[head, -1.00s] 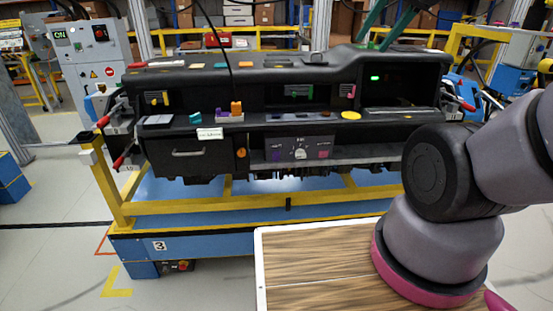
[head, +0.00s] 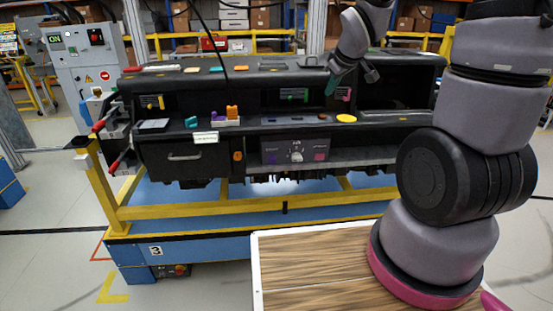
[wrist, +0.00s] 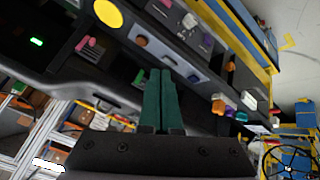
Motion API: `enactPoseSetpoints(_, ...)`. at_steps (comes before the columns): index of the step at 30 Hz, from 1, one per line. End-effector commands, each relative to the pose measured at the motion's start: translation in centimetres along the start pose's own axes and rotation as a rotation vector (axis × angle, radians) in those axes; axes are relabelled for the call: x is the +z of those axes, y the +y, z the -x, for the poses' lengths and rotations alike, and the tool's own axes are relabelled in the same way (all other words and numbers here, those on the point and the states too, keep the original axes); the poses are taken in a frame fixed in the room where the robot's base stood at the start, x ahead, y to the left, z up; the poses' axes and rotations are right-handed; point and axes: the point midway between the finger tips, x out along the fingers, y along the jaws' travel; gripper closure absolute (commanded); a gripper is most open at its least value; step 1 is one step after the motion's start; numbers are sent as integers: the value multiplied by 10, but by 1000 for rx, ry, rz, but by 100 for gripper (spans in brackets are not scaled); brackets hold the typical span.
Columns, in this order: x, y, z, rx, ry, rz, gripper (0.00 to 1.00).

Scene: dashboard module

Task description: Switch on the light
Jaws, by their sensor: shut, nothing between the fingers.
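The black dashboard module (head: 215,95) stands on a yellow and blue frame. Its dark control panel (head: 296,145) carries a white knob (head: 296,156) between a purple button (head: 269,157) and a magenta button (head: 319,156). The knob also shows in the wrist view (wrist: 189,21). A whitish glow shows beneath the panel. My gripper (head: 331,92), with dark green fingers, is above the dashboard's right half, up from the panel and apart from it. In the wrist view its fingers (wrist: 160,73) are together and empty. A small green lit display (wrist: 37,41) shows in the wrist view.
A yellow disc (head: 346,118) lies on the ledge below my gripper. A tray with orange blocks (head: 230,115) and a white label (head: 205,138) are further left. Compartments with green (head: 294,96) and pink handles line the upper front. A wood-topped surface (head: 310,270) is in front.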

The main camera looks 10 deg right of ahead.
Motion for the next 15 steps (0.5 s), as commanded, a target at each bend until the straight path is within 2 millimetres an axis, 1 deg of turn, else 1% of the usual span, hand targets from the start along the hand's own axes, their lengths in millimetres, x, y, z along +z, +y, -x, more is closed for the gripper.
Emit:
enactPoseSetpoints(1, 2, -7, -20, -16, 1, 58, 100)
enactPoseSetpoints(5, 5, -26, -64, -57, 32, 218, 100)
enactPoseSetpoints(6, 7, -34, -78, -72, 44, 266, 100)
enactPoseSetpoints(8, 10, -46, -97, -98, 64, 338, 100)
enactPoseSetpoints(9, 14, -55, -109, -116, 78, 383, 100)
enactPoseSetpoints(12, 22, -79, -138, -164, 119, 491, 100)
enactPoseSetpoints(15, 33, -103, -160, -211, 162, 582, 100)
